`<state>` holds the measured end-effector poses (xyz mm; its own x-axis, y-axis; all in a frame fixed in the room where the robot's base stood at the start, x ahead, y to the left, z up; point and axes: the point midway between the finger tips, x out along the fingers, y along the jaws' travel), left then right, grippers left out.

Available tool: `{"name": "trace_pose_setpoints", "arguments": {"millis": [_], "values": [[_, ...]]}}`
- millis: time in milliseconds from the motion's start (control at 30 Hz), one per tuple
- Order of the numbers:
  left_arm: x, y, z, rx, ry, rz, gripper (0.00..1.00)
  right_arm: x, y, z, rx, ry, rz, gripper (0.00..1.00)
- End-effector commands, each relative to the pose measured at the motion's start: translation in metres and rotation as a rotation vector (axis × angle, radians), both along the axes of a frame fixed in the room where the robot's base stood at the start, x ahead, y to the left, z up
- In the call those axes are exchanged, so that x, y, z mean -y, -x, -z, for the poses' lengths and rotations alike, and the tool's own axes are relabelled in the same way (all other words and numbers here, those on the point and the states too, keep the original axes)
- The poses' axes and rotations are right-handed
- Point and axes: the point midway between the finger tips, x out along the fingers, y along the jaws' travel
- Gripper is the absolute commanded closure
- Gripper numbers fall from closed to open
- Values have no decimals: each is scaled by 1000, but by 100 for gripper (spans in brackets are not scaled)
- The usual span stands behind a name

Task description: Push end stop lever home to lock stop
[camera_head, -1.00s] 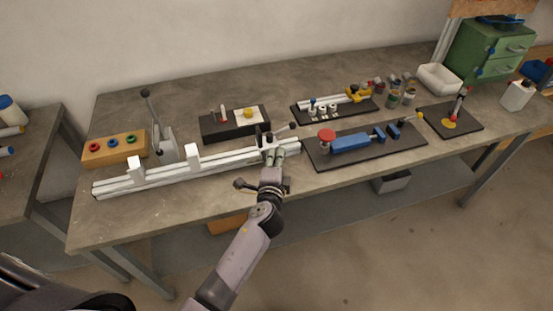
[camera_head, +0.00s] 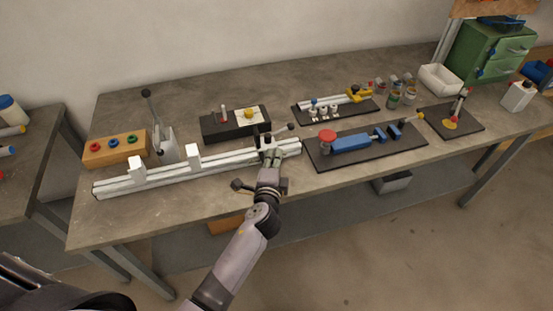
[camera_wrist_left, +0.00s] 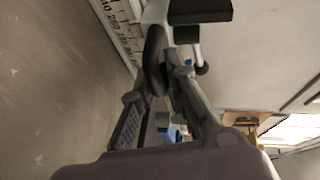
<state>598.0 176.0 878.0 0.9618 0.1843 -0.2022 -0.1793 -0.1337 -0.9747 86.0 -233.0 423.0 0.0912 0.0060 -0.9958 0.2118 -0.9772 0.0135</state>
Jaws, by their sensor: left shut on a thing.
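The end stop (camera_head: 266,142) is a dark clamp at the right end of the pale rail (camera_head: 225,161). Its end stop lever (camera_head: 281,130) slants up to the right and ends in a dark ball knob (camera_head: 291,127). My left gripper (camera_head: 268,158) is at the front of the stop, shut on the lever; the grip itself is mostly hidden in the head view. In the left wrist view the gripper (camera_wrist_left: 158,88) closes around a dark rounded part, with a ball knob (camera_wrist_left: 202,69) beside it and a black block (camera_wrist_left: 200,11) above. My right gripper is not in view.
Two white blocks stand on the rail, one of them near its middle (camera_head: 193,154). A black tray with a blue clamp (camera_head: 350,144) lies close to the right. A black box (camera_head: 235,124) stands behind. The front strip of bench (camera_head: 170,215) is clear.

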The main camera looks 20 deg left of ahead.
Motion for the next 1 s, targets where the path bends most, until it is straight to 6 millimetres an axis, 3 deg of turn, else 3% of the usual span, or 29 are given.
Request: {"name": "trace_pose_setpoints", "arguments": {"millis": [67,100,333,667,767,1000], "values": [[1,4,9,-18,0,-1,100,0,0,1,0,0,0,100],[1,4,9,-19,0,-2,83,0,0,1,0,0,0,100],[0,3,7,-15,0,-2,69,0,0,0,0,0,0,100],[1,4,4,-8,0,-1,69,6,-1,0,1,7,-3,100],[3,15,2,-9,1,-1,69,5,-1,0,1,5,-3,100],[12,62,-8,-11,3,-1,69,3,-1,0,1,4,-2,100]]}}
